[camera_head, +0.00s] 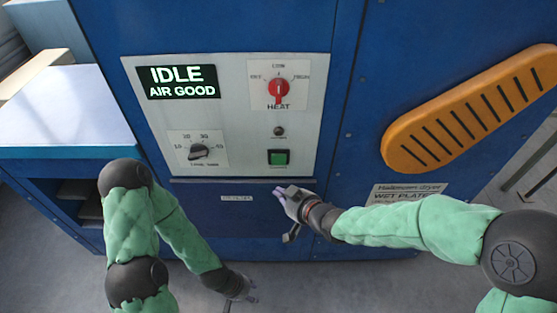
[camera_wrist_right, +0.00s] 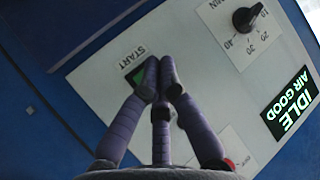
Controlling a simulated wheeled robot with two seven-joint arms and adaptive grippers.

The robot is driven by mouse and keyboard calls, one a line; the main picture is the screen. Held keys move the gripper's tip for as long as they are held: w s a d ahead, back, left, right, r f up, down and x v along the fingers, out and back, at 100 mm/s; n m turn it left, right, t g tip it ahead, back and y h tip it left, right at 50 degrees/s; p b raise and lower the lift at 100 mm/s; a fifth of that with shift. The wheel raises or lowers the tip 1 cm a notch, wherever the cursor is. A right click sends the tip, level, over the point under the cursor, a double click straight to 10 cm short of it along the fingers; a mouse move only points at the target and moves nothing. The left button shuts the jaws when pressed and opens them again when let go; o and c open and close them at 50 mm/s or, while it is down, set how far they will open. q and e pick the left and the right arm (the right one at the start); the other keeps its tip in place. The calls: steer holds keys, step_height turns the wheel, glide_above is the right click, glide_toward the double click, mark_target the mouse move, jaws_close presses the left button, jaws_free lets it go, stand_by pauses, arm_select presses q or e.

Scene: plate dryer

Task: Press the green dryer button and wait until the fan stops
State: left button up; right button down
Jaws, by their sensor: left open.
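The green dryer button (camera_head: 278,157) sits in a dark frame on the lower right of the pale control panel. In the right wrist view the green button (camera_wrist_right: 135,75), beside the word START, is partly covered by my fingers. My right gripper (camera_head: 281,192) shows just below the button in the head view; its fingertips (camera_wrist_right: 160,76) are together and empty, over the button's edge. I cannot tell whether they touch it. The display (camera_head: 177,82) reads IDLE, AIR GOOD. My left gripper (camera_head: 250,290) is open and low, away from the panel.
A red heat knob (camera_head: 278,90) is above the button, and a black timer knob (camera_head: 198,151) is to its left. A small dark round part (camera_head: 279,131) lies between heat knob and button. An orange slotted handle (camera_head: 470,108) is at right. A blue-sided bench (camera_head: 65,110) stands left.

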steer(key=p, duration=0.1)
glide_toward(275, 164)
steer(key=shift+s+a+f+x, duration=0.1)
steer(key=shift+x, duration=0.8)
steer(key=shift+s+a+f+x, duration=0.1)
steer(key=shift+s+x, duration=0.05)
steer(key=shift+x, duration=0.75)
steer(key=shift+s+a+f+x, duration=0.1)
steer(key=shift+x, duration=0.8)
steer(key=shift+w+r+p, duration=0.1)
steer(key=shift+w+p, duration=0.05)
steer(key=shift+p, duration=0.15)
steer(key=shift+w, duration=0.25)
steer(key=shift+w, duration=0.45)
steer(key=shift+s, duration=0.9)
